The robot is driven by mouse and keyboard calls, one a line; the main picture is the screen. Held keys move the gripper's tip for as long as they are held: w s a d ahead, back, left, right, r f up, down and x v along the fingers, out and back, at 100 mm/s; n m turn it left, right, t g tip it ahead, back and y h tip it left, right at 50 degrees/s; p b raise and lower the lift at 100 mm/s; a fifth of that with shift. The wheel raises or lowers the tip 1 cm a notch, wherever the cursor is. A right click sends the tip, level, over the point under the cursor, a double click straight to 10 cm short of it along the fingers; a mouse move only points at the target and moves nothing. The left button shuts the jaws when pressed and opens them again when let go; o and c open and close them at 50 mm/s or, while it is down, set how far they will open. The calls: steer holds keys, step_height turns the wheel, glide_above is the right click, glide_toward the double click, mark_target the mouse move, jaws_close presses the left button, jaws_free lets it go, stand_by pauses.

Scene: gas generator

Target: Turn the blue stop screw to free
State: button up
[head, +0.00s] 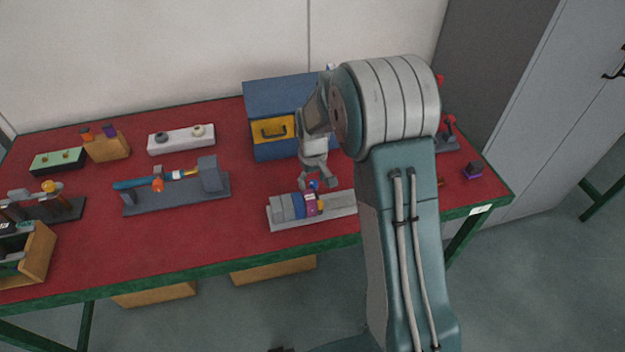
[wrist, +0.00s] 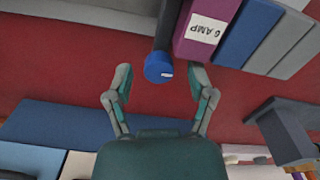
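The blue stop screw (wrist: 158,68) has a round blue head with a small white mark on its edge and a dark shaft running up in the wrist view. It sits beside the purple "6 AMP" block (wrist: 207,28). My gripper (wrist: 160,75) is open, with one fingertip on each side of the screw head and visible gaps between. In the head view my gripper (head: 318,183) is over the light grey base (head: 343,205), the small blue screw head (head: 313,185) between its fingers. The purple block (head: 311,207) stands just below it in that view.
Blue and grey blocks (wrist: 285,45) stand next to the purple block. A blue chest with a yellow drawer (head: 275,131) is behind my gripper. A grey fixture (head: 185,192) lies to the left. Red tabletop (head: 180,245) is clear in front.

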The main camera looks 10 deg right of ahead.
mark_target(313, 181)
steer(key=shift+r, duration=0.1)
step_height(313, 181, up, 12)
stand_by(0.5)
steer(key=shift+f, duration=0.2)
